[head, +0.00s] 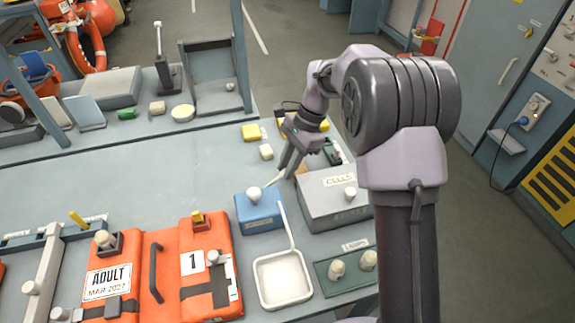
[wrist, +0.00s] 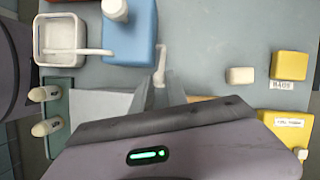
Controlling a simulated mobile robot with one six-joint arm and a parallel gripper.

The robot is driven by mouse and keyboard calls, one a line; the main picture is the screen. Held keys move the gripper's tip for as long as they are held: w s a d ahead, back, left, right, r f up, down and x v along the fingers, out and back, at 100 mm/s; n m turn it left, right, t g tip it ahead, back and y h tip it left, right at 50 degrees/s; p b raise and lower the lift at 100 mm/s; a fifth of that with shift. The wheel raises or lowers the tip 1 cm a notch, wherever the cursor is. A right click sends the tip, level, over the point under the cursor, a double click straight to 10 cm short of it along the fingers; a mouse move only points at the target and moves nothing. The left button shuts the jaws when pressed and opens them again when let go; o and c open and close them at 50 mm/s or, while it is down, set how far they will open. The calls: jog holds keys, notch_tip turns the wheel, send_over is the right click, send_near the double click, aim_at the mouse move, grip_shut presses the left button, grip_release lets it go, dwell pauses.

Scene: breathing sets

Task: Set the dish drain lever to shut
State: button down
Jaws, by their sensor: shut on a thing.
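My gripper (head: 287,172) reaches down just behind the blue box on the bench; its fingertips also show in the wrist view (wrist: 155,92). It is shut on a slim white lever (wrist: 162,62), whose pale end shows beside the blue box (wrist: 130,38) in the wrist view. In the head view this lever (head: 273,181) slants at the box's back right corner. The white square dish (head: 259,284) sits in front of the blue box (head: 258,214). A thin white bar (head: 286,228) runs from the dish toward the box. The lever's base is hidden.
A grey box labelled CELLS (head: 335,205) stands close on the right. A green holder (head: 325,275) with two pale knobs is at front right. Orange packs (head: 125,265) lie at left. Yellow blocks (head: 251,132) stand behind. The bench's middle left is clear.

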aim_at(277, 180)
jog(key=shift+r, duration=0.1)
dwell(0.8)
jog(key=shift+s+a+r+h+p, duration=0.1)
jog(key=shift+a+r+h+p, duration=0.45)
jog(key=shift+p, duration=0.45)
jog(key=shift+s+a+r+t+h+p, duration=0.15)
jog(key=shift+a+r+t+h+p, duration=0.2)
jog(key=shift+a+h+p, duration=0.4)
jog(key=shift+s+a+r+h+p, duration=0.1)
jog(key=shift+a+r+h+p, duration=0.25)
jog(key=shift+a+h+p, duration=0.45)
jog(key=h, duration=0.1)
jog(key=a+h+p, duration=0.1)
jog(key=shift+s+a+r+t+h, duration=0.1)
jog(key=shift+s+a+t+h, duration=0.1)
jog(key=shift+a+t+h, duration=0.15)
jog(key=shift+s+a+p, duration=0.15)
jog(key=shift+a+p, duration=0.1)
jog(key=shift+a, duration=0.3)
jog(key=shift+s+a+p, duration=0.15)
jog(key=shift+a+p, duration=0.05)
jog(key=shift+a, duration=0.3)
